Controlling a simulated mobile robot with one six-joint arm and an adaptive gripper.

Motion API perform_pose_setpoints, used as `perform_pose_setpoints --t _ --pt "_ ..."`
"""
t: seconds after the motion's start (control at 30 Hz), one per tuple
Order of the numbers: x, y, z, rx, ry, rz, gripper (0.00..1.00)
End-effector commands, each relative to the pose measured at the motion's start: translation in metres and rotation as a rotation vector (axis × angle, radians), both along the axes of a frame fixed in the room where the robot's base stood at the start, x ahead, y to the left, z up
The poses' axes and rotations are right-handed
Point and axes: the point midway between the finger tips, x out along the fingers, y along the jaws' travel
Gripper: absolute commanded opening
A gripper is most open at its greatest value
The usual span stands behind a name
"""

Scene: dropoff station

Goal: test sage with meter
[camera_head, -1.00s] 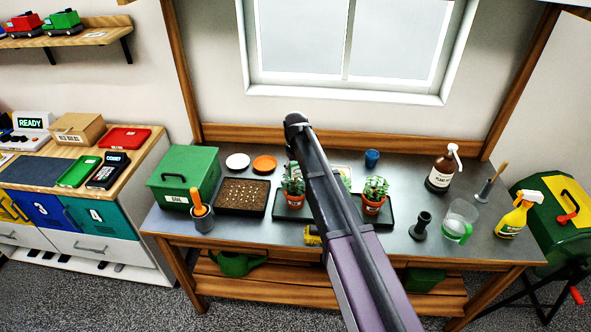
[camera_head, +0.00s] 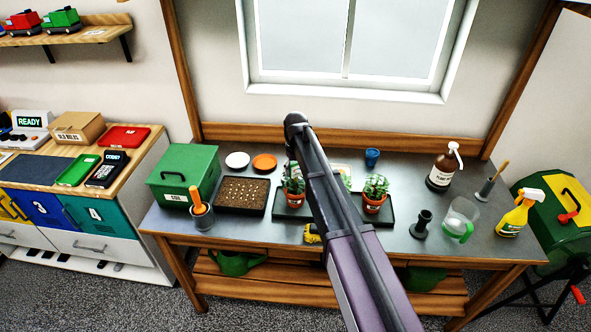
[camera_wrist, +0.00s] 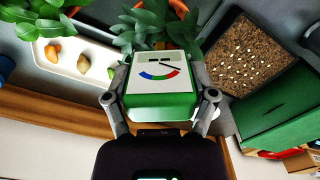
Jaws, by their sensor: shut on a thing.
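In the wrist view my gripper (camera_wrist: 160,98) is shut on the meter (camera_wrist: 158,88), a green block with a white dial face, coloured arc and dark needle. Leafy green plants stand just beyond it: one (camera_wrist: 150,22) partly hidden behind the meter, another (camera_wrist: 35,15) at top left. In the head view a potted plant (camera_head: 293,186) stands left of my arm and another (camera_head: 375,188) right of it, both in terracotta pots on dark trays. I cannot read which is the sage. My arm hides the gripper and meter there. Whether the meter touches soil is hidden.
A soil-filled tray (camera_head: 242,196) and green soil box (camera_head: 185,175) stand left on the bench. A white tray (camera_wrist: 85,62) with small coloured pieces lies near the meter. A brown pump bottle (camera_head: 442,168), clear jug (camera_head: 461,217) and yellow sprayer (camera_head: 517,213) stand right.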

Motion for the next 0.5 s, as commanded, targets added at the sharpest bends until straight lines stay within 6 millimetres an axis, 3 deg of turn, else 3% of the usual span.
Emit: perform_pose_setpoints --t 0.5 --pt "-0.0001 0.0002 -0.0062 0.0 0.0 0.0 0.16"
